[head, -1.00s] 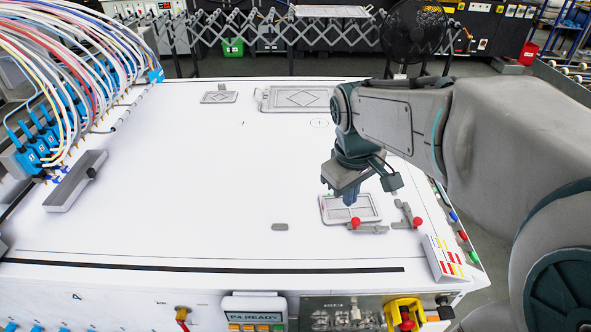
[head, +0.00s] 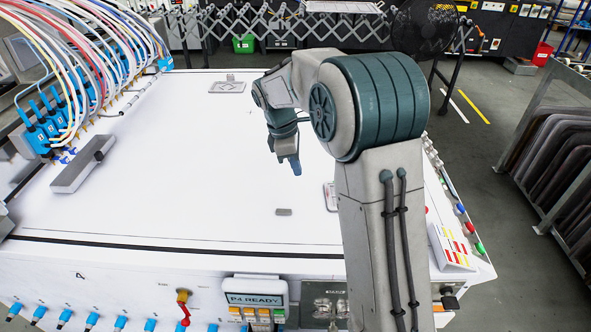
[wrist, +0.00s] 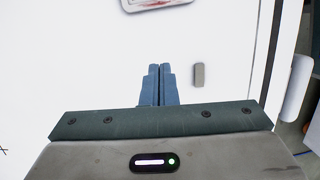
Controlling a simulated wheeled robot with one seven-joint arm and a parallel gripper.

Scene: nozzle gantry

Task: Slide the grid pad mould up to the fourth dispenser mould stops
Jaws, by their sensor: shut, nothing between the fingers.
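The grey mould with a grid inside is mostly hidden behind my arm in the head view; only its left edge (head: 329,196) shows. An edge of that tray also shows at the top of the wrist view (wrist: 157,4). My gripper (head: 296,173) is shut and empty over bare white table, to the left of the mould and apart from it. In the wrist view its blue fingers (wrist: 160,68) are together. Blue dispensers (head: 40,135) with coloured hoses stand along the left side. I cannot tell which stops belong to the fourth dispenser.
A small grey block (head: 284,212) lies near the front edge, also in the wrist view (wrist: 199,75). A long grey bar (head: 83,171) lies by the dispensers. A diamond-marked mould (head: 227,87) sits at the back. The panel screen (head: 254,299) reads P4 READY. The middle-left table is clear.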

